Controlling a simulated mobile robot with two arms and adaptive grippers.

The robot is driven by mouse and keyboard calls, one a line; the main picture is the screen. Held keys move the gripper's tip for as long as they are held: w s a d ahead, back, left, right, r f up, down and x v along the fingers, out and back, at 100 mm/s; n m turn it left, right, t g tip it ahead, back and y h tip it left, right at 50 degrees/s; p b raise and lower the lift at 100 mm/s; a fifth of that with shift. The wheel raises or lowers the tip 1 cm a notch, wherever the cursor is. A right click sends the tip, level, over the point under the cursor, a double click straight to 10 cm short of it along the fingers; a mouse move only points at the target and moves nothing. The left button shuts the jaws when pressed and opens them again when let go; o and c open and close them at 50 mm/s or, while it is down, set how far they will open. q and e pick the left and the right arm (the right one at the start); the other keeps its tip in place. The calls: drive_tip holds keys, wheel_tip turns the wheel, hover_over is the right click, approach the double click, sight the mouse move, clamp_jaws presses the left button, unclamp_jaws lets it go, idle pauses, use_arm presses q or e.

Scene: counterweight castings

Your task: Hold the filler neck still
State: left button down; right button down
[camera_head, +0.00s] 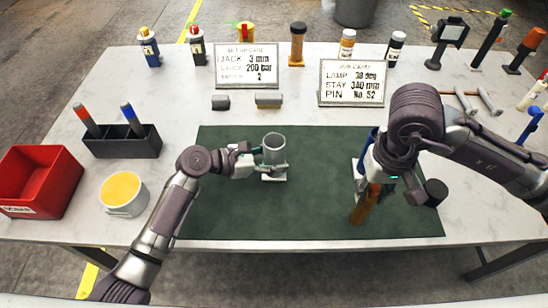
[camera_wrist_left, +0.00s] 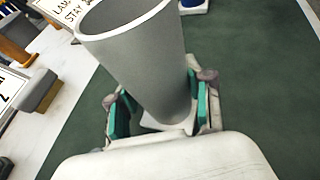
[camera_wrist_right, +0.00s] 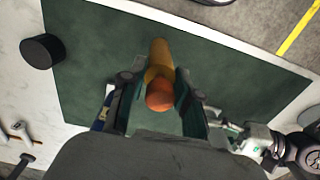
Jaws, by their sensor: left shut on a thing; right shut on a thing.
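The filler neck appears to be the grey open-topped tube (camera_head: 273,146), upright on a small white base on the green mat (camera_head: 310,215). My left gripper (camera_head: 272,168) is shut around its lower part. In the left wrist view the tube (camera_wrist_left: 140,60) stands between the teal-padded fingers, its open rim toward the camera. My right gripper (camera_head: 372,182) is right of the tube, shut on an orange-brown rod-like thing (camera_head: 364,208). In the right wrist view the rounded orange end of this thing (camera_wrist_right: 160,94) shows between the fingers. Its far end is over the mat; contact cannot be told.
A black round piece (camera_head: 436,190) stands at the mat's right edge. A blue thing (camera_head: 366,150) is partly hidden behind my right gripper. A white pot (camera_head: 122,194), red bin (camera_head: 40,180) and dark holder (camera_head: 122,141) stand left. Two sign cards (camera_head: 352,82) stand behind. The mat between my grippers is mostly clear.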

use_arm(q)
drive_tip(key=shift+p, duration=0.45)
use_arm(e)
drive_tip(key=shift+r, duration=0.45)
idle(0.5)
use_arm(q)
drive_tip(key=shift+s+f+p, duration=0.2)
drive_tip(key=shift+f+p, duration=0.1)
drive_tip(key=shift+p, duration=0.1)
use_arm(e)
drive_tip(key=shift+r, duration=0.45)
idle(1.6)
use_arm(q)
drive_tip(key=c, duration=0.5)
unclamp_jaws()
drive_tip(key=shift+w, duration=0.1)
drive_tip(key=shift+r, duration=0.2)
drive_tip(key=c, duration=1.2)
drive_tip(key=shift+c, duration=0.2)
drive_tip(key=shift+w, duration=0.1)
clamp_jaws()
